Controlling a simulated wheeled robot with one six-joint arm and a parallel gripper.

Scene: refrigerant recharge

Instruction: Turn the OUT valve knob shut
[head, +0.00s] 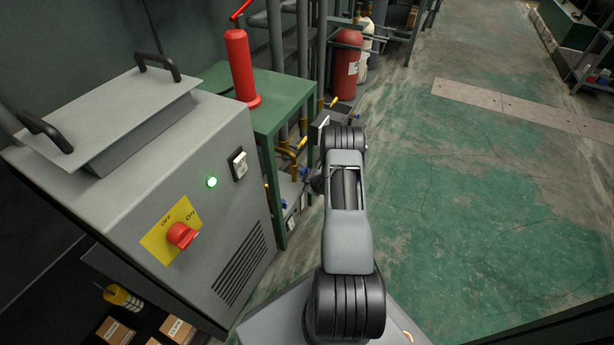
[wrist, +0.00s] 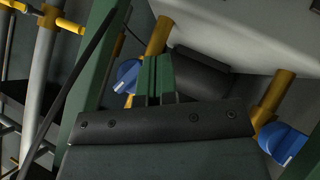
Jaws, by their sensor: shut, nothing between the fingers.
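Two blue valve knobs on yellow pipes show in the wrist view: a left blue knob (wrist: 125,77) and a right blue knob (wrist: 284,143). I cannot read an OUT label on either. My gripper (wrist: 155,60) has its green fingers together and empty. The fingertips lie just right of the left knob in the picture; whether they touch it I cannot tell. The right knob is well apart from the fingers. In the head view a small blue knob (head: 285,203) shows below the green table, left of my arm. My arm hides most of the gripper there.
A grey machine with a red switch (head: 181,235) and green light (head: 211,182) stands at the left. Yellow pipes and a green post (wrist: 100,60) crowd the gripper. The floor (head: 470,210) at right is clear.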

